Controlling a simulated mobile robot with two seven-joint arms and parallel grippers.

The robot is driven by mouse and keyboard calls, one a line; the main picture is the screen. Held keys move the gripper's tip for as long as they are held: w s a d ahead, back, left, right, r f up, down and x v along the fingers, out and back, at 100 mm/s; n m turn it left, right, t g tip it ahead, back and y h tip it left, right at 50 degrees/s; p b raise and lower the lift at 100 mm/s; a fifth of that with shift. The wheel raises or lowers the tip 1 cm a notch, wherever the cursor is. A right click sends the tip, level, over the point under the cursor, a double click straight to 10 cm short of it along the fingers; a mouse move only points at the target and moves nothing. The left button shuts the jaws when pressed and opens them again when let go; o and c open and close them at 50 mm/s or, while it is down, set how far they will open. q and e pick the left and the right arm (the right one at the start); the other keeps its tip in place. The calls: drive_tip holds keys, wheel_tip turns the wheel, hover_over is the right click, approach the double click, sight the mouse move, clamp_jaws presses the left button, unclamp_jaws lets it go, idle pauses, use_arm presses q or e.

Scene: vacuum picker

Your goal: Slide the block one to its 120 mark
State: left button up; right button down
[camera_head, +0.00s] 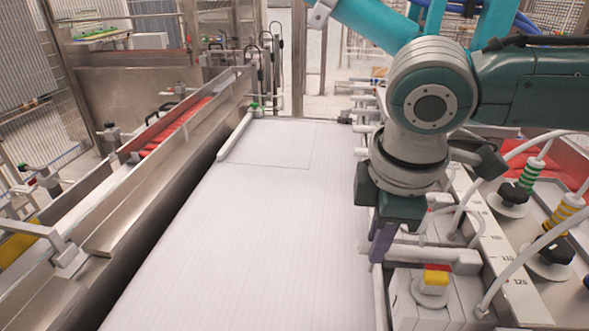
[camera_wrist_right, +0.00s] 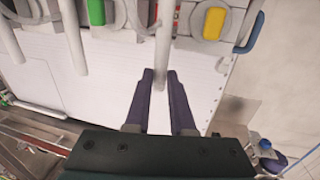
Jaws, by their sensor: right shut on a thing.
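My right gripper (camera_head: 383,248) points down at the right edge of the white lined bed. In the right wrist view its two purple fingers (camera_wrist_right: 161,95) stand on either side of the end of a white rod (camera_wrist_right: 163,55) and are shut on it. The rod (camera_head: 440,254) runs right from the fingers toward the scale side. A white block (camera_head: 412,312) with a red and yellow knob (camera_head: 435,280) sits just in front of the rod. I cannot tell which block is block one. A pale scale strip (camera_head: 497,255) carries small dark marks, hard to read. My left gripper is not in view.
More white rods line the bed's right edge behind my gripper. Black knobs with green (camera_head: 530,174) and yellow (camera_head: 562,212) coiled hoses stand right of the scale. The white bed (camera_head: 250,240) is clear. A metal rail (camera_head: 180,150) borders it on the left.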

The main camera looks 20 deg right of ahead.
drive_tip(key=c, duration=1.1)
unclamp_jaws()
drive_tip(key=shift+s+a, duration=0.2)
drive_tip(key=o, duration=0.3)
drive_tip(key=shift+o, duration=0.2)
drive_tip(key=d+v, duration=0.1)
drive_tip(key=v, duration=0.8)
drive_tip(key=shift+a+r+b, duration=0.4)
drive_tip(key=shift+a+r, duration=0.05)
drive_tip(key=shift+a, duration=0.05)
